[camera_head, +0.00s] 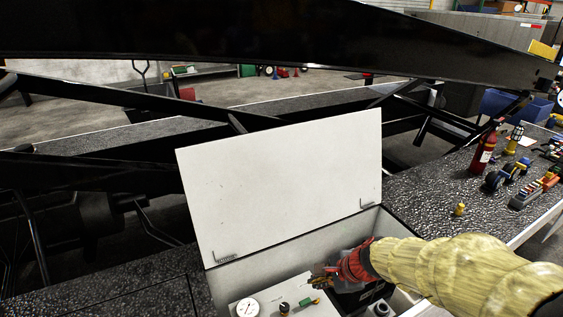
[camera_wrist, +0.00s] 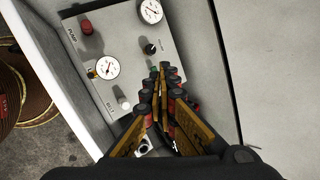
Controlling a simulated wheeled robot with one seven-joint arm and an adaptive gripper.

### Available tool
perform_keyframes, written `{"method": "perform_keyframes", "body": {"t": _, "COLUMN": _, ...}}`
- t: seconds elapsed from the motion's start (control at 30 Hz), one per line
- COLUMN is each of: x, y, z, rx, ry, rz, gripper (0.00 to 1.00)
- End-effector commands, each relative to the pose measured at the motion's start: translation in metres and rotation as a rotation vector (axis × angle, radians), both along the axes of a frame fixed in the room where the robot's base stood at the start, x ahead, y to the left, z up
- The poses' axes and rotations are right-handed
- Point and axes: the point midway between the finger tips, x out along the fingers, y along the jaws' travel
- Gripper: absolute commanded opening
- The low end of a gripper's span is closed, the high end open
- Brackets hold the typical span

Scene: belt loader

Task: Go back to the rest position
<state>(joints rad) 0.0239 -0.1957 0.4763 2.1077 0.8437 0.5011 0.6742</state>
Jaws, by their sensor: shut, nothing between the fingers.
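My arm, in a yellow sleeve with a red cuff, reaches in from the right in the head view. My gripper (camera_head: 322,280) is over the open white box, close to its control panel (camera_head: 285,300). In the wrist view my gripper (camera_wrist: 162,72) has its fingers together, with nothing seen between them. Its tips are in front of the panel (camera_wrist: 150,45), near a black knob (camera_wrist: 151,48); I cannot tell whether they touch it.
The raised white lid (camera_head: 285,180) stands behind my gripper. Black beams (camera_head: 270,30) cross above and behind it.

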Motion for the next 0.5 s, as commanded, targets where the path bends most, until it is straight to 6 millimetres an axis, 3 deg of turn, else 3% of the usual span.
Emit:
{"method": "perform_keyframes", "body": {"t": 0.03, "x": -0.014, "y": 0.001, "z": 0.029, "rx": -0.053, "ry": -0.061, "rz": 0.115, "gripper": 0.00}}
{"method": "perform_keyframes", "body": {"t": 0.2, "x": -0.072, "y": -0.009, "z": 0.093, "rx": -0.282, "ry": -0.212, "rz": 0.504, "gripper": 0.00}}
{"method": "perform_keyframes", "body": {"t": 0.33, "x": -0.121, "y": -0.028, "z": 0.128, "rx": -0.487, "ry": -0.294, "rz": 0.771, "gripper": 0.00}}
{"method": "perform_keyframes", "body": {"t": 0.5, "x": -0.174, "y": -0.059, "z": 0.154, "rx": -0.734, "ry": -0.334, "rz": 1.034, "gripper": 0.00}}
